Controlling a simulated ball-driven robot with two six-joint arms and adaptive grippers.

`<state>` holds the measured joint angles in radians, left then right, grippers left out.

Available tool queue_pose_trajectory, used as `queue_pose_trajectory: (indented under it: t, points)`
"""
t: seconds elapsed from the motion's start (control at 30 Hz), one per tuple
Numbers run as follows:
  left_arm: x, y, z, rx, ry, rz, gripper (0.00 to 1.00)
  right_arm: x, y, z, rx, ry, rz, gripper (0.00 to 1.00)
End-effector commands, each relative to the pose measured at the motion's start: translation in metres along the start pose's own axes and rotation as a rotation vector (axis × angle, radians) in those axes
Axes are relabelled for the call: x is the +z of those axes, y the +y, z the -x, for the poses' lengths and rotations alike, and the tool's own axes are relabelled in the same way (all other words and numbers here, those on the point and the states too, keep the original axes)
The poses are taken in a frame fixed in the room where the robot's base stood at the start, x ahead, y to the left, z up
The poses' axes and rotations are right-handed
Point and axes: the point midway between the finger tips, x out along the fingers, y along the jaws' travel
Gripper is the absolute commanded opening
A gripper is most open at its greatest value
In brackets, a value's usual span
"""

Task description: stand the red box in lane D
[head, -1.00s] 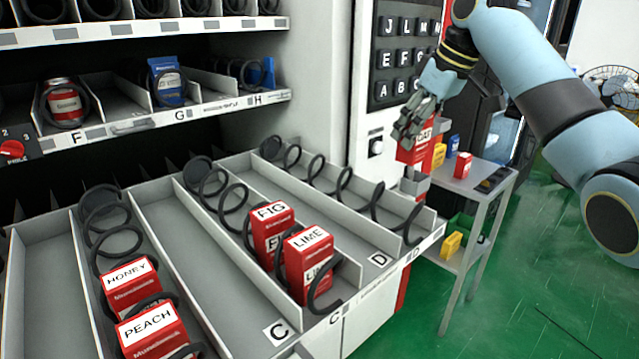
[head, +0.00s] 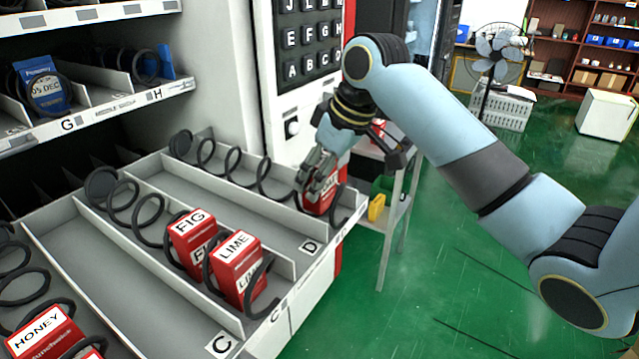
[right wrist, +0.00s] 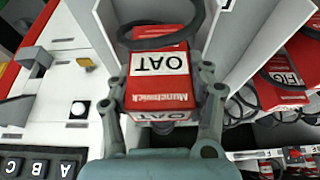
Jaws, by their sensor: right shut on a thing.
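The red box (head: 321,203), labelled OAT, is at the front end of lane D (head: 272,220), by the lane's black coil (head: 262,177). My right gripper (head: 319,180) is shut on it from above. In the right wrist view the red box (right wrist: 172,88) sits between the two fingers, and a coil ring crosses close to its far end. I cannot tell whether the box touches the lane floor; the fingers hide part of it. My left gripper is not in view.
Lane C beside it holds red boxes FIG (head: 190,240) and LIME (head: 237,268). A low divider separates the lanes. The button panel (head: 308,40) stands behind the tray. A grey cart (head: 393,215) is to the right, with a yellow box (head: 376,207) on its lower shelf.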

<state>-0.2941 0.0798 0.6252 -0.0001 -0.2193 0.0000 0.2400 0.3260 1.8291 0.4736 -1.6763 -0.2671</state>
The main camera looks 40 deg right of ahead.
Motion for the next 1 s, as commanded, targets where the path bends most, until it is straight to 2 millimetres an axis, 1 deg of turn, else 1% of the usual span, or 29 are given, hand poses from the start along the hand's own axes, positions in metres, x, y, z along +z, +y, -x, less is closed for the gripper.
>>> queue_pose_trajectory:
  t: [0.03, 0.1, 0.2, 0.53, 0.57, 0.6, 0.87, 0.93, 1.0]
  points:
    - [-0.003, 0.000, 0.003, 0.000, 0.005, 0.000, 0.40, 0.004, -0.001, -0.007, -0.002, -0.005, -0.003, 0.17]
    - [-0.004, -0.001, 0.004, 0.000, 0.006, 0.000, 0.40, 0.008, 0.000, -0.017, -0.002, -0.004, -0.002, 0.17]
    - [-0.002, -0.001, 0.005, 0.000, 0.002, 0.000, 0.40, 0.011, 0.000, -0.024, -0.001, -0.002, -0.001, 0.17]
    - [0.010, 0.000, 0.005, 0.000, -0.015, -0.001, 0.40, 0.011, 0.000, -0.027, 0.000, -0.002, 0.000, 0.17]
    - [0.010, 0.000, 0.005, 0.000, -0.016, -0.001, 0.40, 0.011, 0.000, -0.027, 0.000, -0.002, 0.000, 0.55]
    - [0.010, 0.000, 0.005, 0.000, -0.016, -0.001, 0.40, 0.011, 0.000, -0.027, 0.000, -0.002, 0.000, 0.60]
    - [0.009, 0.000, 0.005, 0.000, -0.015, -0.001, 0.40, 0.011, 0.000, -0.026, 0.000, -0.002, 0.000, 0.61]
    - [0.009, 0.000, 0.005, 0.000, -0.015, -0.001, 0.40, 0.010, 0.001, -0.024, 0.001, -0.001, 0.001, 0.61]
    - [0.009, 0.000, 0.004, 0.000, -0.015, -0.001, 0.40, 0.010, 0.001, -0.017, 0.002, 0.000, 0.002, 0.61]
